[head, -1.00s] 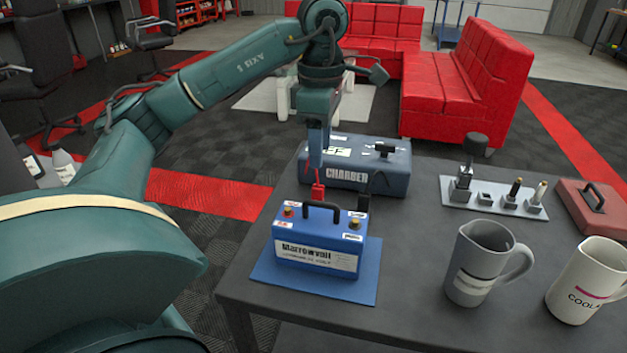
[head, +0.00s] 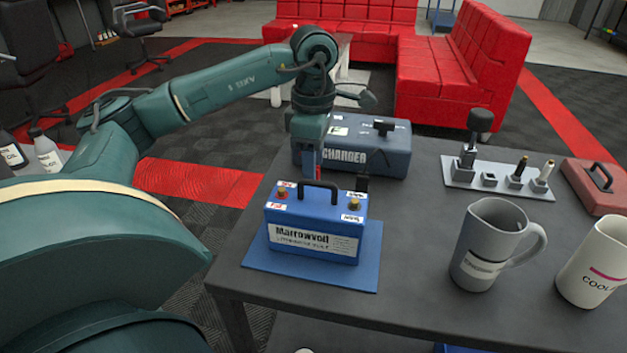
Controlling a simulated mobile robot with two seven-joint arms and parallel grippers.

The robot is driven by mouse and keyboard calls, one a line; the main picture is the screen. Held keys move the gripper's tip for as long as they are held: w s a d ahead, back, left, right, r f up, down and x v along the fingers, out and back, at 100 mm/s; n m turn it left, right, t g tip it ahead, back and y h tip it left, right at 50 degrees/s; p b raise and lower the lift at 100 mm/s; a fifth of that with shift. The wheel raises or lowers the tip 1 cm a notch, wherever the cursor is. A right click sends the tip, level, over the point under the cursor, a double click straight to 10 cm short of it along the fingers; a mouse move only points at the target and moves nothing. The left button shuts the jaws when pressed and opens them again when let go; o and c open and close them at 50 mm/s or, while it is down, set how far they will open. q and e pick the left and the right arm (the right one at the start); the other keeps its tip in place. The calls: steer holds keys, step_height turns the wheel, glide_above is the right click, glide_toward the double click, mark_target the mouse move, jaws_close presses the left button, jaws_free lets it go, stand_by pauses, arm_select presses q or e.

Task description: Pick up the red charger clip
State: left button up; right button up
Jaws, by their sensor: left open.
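The red charger clip (head: 317,173) shows only as a small red patch behind the battery's handle, at the fingers of my left gripper (head: 312,168). My left gripper is open and points down over it from above; the fingertips are largely hidden, and I cannot tell whether they touch the clip. The blue battery (head: 315,235), with a black handle and two terminals, stands in front of the clip. The blue-grey charger (head: 365,155) stands just behind. A dark clip (head: 362,184) shows at the battery's right rear. My right gripper is out of view.
The battery stands on a blue mat (head: 262,268) on the dark table. To the right are a grey mug-like jug (head: 490,250), a white coolant jug (head: 597,265), a tray of small parts (head: 455,172) and a red case (head: 590,195). Bare table lies between battery and jugs.

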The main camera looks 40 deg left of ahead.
arm_select(q)
step_height(320, 180, down, 4)
steer(key=shift+r, duration=0.1)
jaws_close()
stand_by(0.5)
